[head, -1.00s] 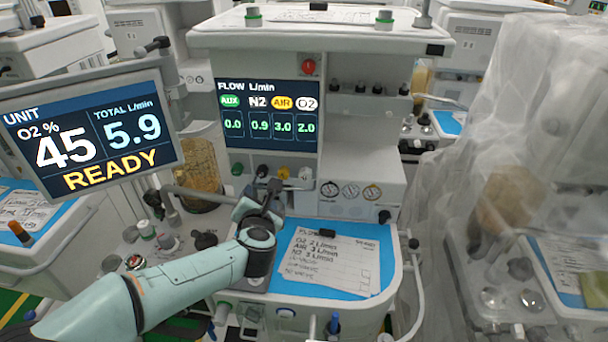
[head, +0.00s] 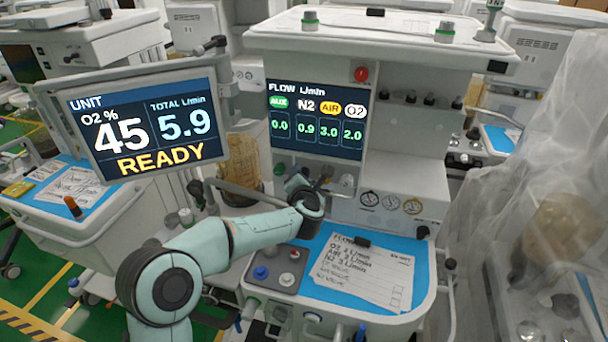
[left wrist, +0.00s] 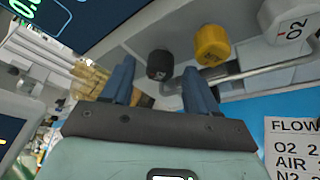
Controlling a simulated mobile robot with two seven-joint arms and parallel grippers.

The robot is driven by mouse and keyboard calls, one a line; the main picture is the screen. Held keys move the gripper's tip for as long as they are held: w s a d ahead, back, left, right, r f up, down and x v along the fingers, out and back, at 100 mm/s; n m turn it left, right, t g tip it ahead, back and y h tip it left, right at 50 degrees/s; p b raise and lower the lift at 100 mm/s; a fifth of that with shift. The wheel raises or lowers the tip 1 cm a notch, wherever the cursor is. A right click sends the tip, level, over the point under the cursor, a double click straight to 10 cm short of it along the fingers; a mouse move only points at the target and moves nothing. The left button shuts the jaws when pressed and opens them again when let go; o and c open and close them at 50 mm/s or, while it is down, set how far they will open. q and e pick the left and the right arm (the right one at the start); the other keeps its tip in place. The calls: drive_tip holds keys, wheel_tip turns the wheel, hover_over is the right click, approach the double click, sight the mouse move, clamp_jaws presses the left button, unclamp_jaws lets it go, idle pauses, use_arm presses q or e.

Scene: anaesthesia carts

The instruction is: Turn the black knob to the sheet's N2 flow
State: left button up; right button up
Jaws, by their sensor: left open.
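The black knob (left wrist: 160,65) shows in the left wrist view, left of the yellow knob (left wrist: 211,45) and the white O2 knob (left wrist: 285,22). My left gripper (left wrist: 157,76) is open, its two blue fingers pointing at the black knob, which appears between the tips; contact cannot be told. In the head view my gripper (head: 298,183) is below the flow screen (head: 316,118) and hides the knob. That screen reads N2 0.9, AIR 3.0, O2 2.0, AUX 0.0. The sheet (head: 365,275) lists O2 2, AIR 3 and N2, apparently 3 L/min, in small print. My right gripper is out of view.
A monitor (head: 145,125) on the left shows O2 45 percent, total 5.9, READY. A metal rail (left wrist: 235,75) runs below the knobs. The sheet lies on a blue mat (head: 313,245). A plastic-draped cart (head: 540,190) stands at the right.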

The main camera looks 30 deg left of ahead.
use_arm(q)
drive_tip(key=shift+w+a+f, duration=0.15)
drive_tip(key=shift+w+a, duration=0.15)
drive_tip(key=shift+w, duration=0.2)
drive_tip(key=c, duration=1)
drive_tip(key=shift+c, duration=0.2)
drive_tip(key=shift+n, duration=0.3)
